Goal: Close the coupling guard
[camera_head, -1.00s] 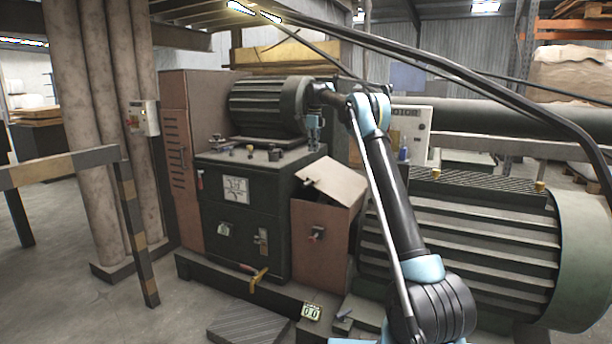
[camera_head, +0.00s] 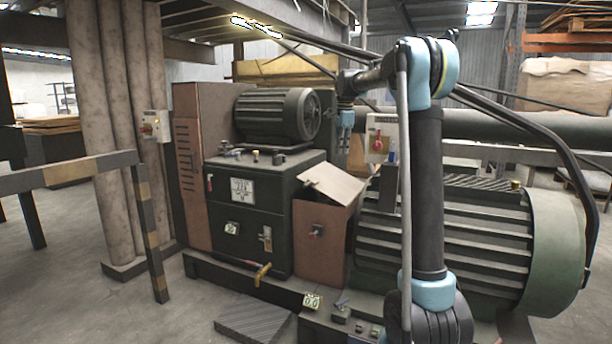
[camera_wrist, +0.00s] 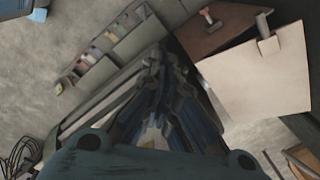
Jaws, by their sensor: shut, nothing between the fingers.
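The coupling guard looks like the reddish-brown box (camera_head: 320,240) between the dark green cabinet and the big ribbed motor in the head view. Its beige lid (camera_head: 332,184) stands tilted up, showing a dark gap beneath. The lid also shows as a large pale panel (camera_wrist: 258,78) at the right of the wrist view, with part of the brown box (camera_wrist: 213,32) above it. A small latch (camera_head: 316,231) is on the box's front. My gripper (camera_head: 345,143) is shut and empty, pointing down above the lid. In the wrist view its fingers (camera_wrist: 158,62) are left of the lid, apart from it.
The large ribbed motor (camera_head: 455,240) stands close at the right. A smaller motor (camera_head: 277,115) sits on the cabinet (camera_head: 235,195) at the left. A control box (camera_head: 383,135) stands behind my arm. A striped rail (camera_head: 75,172) is at far left.

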